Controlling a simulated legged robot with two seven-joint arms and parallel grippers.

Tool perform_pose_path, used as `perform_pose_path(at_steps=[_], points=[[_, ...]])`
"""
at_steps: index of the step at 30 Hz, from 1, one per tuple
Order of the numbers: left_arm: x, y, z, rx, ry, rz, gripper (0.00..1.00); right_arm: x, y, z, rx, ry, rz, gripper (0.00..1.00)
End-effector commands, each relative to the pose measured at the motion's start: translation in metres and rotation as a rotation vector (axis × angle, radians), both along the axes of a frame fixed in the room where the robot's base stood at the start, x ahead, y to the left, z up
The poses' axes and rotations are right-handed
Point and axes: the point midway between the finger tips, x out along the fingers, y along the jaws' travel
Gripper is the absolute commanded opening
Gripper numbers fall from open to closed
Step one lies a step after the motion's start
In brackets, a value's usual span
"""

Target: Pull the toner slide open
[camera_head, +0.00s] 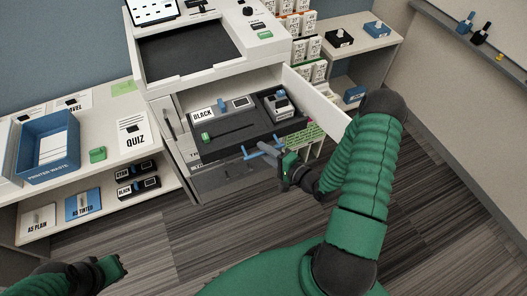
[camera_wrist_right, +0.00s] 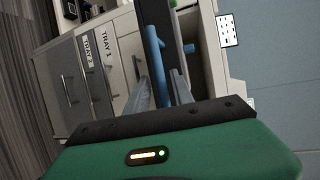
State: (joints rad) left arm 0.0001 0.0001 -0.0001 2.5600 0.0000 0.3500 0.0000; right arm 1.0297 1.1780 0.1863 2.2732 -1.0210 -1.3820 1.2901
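The toner slide (camera_head: 210,150) is a dark tray in the open bay of the white printer (camera_head: 160,75). It carries a block labelled BLACK and a grey-black unit. A blue bar handle (camera_head: 258,151) is at its front edge. My right gripper (camera_head: 272,153) is at this handle. In the right wrist view the blue handle (camera_wrist_right: 154,62) stands between the two spread fingers of the right gripper (camera_wrist_right: 160,85), closer to the left finger; contact is unclear. My left gripper (camera_head: 112,268) is low at the left, away from the printer; its fingers are not clear.
The printer's white door (camera_head: 318,97) stands open right of the slide, close to my right forearm. Drawers labelled TRAY (camera_wrist_right: 92,65) are below the bay. A left shelf holds a blue bin (camera_head: 48,148). The striped floor in front is clear.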

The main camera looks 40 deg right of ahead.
Motion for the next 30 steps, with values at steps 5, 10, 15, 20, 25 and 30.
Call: perform_pose_path(at_steps=[5, 10, 15, 20, 25, 30], points=[[0.000, 0.000, 0.000, 0.000, 0.000, 0.000, 0.00, 0.000, 0.002, 0.001, 0.002, -0.002, 0.004, 0.34], [0.000, 0.000, 0.000, 0.000, 0.000, 0.000, 0.00, -0.002, 0.003, 0.002, 0.002, -0.003, 0.006, 0.34], [0.000, 0.000, -0.004, 0.000, 0.000, 0.000, 0.00, -0.026, -0.003, 0.004, 0.002, -0.001, 0.002, 0.34], [0.000, 0.000, -0.010, 0.000, 0.000, 0.000, 0.00, -0.071, -0.013, 0.011, 0.003, 0.001, -0.002, 0.34], [0.000, 0.000, -0.013, 0.000, 0.000, 0.000, 0.00, -0.119, -0.022, 0.020, 0.003, 0.001, -0.003, 0.34], [0.000, 0.000, -0.015, 0.000, 0.000, 0.000, 0.00, -0.151, -0.028, 0.026, 0.004, 0.000, 0.000, 0.34]])
